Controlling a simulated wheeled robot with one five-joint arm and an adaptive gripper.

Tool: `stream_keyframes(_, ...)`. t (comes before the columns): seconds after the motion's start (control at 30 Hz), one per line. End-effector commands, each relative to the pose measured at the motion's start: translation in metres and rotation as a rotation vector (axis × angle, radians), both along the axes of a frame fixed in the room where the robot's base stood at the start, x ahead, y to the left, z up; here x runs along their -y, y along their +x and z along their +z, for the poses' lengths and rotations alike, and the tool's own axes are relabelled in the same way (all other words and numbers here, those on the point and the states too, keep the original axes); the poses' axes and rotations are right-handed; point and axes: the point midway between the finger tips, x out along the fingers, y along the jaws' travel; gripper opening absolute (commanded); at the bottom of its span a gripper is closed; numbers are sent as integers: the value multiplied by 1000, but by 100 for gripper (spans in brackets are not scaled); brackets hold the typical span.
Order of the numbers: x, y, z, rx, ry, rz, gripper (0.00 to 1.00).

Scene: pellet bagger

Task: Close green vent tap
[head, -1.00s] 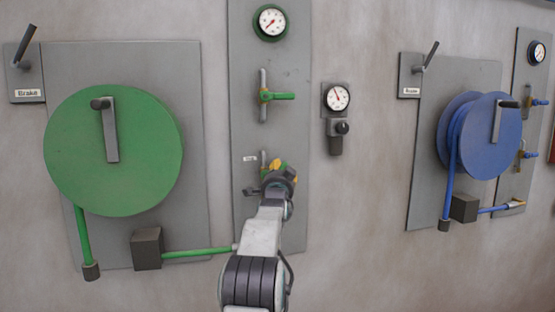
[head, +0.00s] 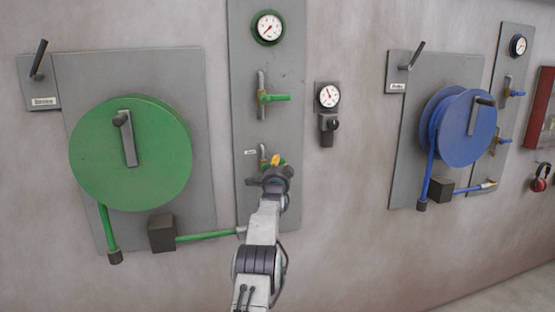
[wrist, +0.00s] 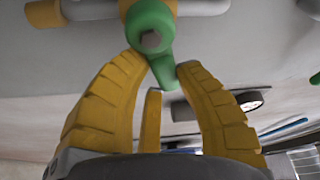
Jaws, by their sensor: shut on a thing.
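The lower green tap (head: 265,157) sits on a pipe on the tall grey panel, beside a small label too small to read. My gripper (head: 276,162) is at this tap and covers much of it in the head view. In the wrist view the green tap (wrist: 150,22) has a bolt at its pivot, and its lever points down and slightly right. The yellow fingers of my gripper (wrist: 160,72) are shut on the lever, one on each side. The upper green tap (head: 275,97) has its handle pointing right, across its vertical pipe.
A round gauge (head: 268,27) tops the panel. The green hose reel (head: 160,165) is at left, with a brake lever (head: 39,60) above it. A small gauge with a knob (head: 328,97) is just right of the panel. The blue reel (head: 470,130) stands farther right.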

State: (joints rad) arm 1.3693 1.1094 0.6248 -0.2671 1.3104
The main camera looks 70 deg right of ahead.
Motion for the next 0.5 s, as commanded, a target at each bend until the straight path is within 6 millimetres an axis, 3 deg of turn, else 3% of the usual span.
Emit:
stream_keyframes(0.03,2,-1,8,8,-8,-1,0)
stream_keyframes(0.5,7,-1,6,19,-3,0,0)
